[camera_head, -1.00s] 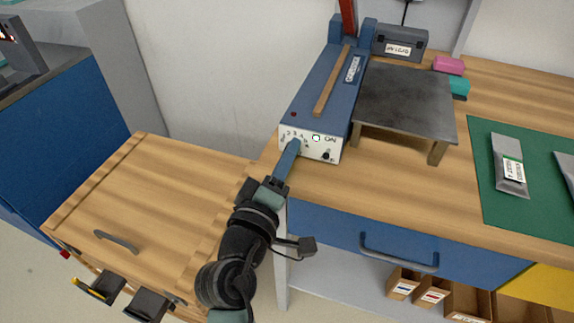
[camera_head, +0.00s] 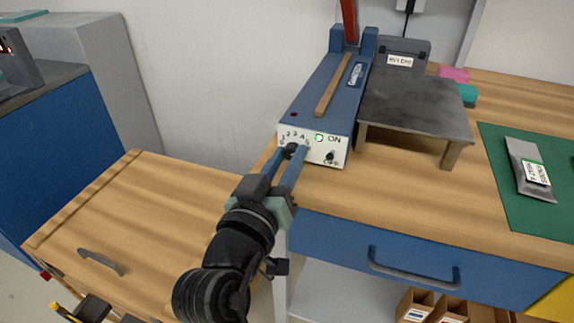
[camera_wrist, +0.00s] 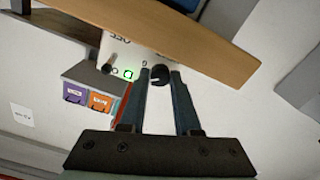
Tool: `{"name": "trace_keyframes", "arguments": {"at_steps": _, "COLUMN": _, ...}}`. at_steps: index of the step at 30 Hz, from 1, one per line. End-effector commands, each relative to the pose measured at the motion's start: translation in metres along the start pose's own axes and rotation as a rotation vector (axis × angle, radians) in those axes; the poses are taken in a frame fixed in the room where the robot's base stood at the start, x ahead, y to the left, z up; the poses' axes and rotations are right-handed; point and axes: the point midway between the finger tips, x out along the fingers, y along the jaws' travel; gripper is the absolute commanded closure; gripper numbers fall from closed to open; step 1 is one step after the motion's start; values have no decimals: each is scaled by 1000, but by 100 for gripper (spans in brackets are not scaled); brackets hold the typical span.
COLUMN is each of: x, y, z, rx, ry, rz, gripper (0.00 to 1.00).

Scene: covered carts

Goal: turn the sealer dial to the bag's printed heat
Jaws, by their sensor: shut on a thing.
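The blue sealer (camera_head: 312,91) stands on the wooden bench, with a white front panel (camera_head: 337,147) bearing printed numbers. The black dial (camera_head: 291,148) is at the panel's lower left, partly hidden by my fingers; its pointer setting cannot be read. My gripper (camera_head: 296,150) is shut on the dial, one finger on each side. The wrist view shows the dial (camera_wrist: 160,75) between the fingertips. The grey bag (camera_head: 519,155) lies on the green mat at the right, with a white and green label (camera_head: 537,174) whose print is too small to read.
A green light (camera_head: 319,138) glows on the panel beside an ON/OFF switch (camera_head: 330,156). A dark metal platform (camera_head: 416,100) stands right of the sealer. A grey box (camera_head: 404,52), pink block (camera_head: 455,75) and teal block (camera_head: 467,95) are behind. A wooden-topped cart (camera_head: 150,210) is at left.

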Motion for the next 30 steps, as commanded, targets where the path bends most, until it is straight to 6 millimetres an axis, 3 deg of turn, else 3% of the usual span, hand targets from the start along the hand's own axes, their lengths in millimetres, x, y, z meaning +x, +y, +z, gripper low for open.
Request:
{"name": "trace_keyframes", "arguments": {"at_steps": 21, "x": 0, "y": -1, "z": 1, "rx": 80, "ry": -4, "rz": -1, "gripper": 100}}
{"name": "trace_keyframes", "arguments": {"at_steps": 22, "x": 0, "y": -1, "z": 1, "rx": 80, "ry": -4, "rz": -1, "gripper": 67}}
{"name": "trace_keyframes", "arguments": {"at_steps": 27, "x": 0, "y": 0, "z": 1, "rx": 79, "ry": -3, "rz": -1, "gripper": 38}}
{"name": "trace_keyframes", "arguments": {"at_steps": 30, "x": 0, "y": 0, "z": 1, "rx": 79, "ry": -2, "rz": -1, "gripper": 38}}
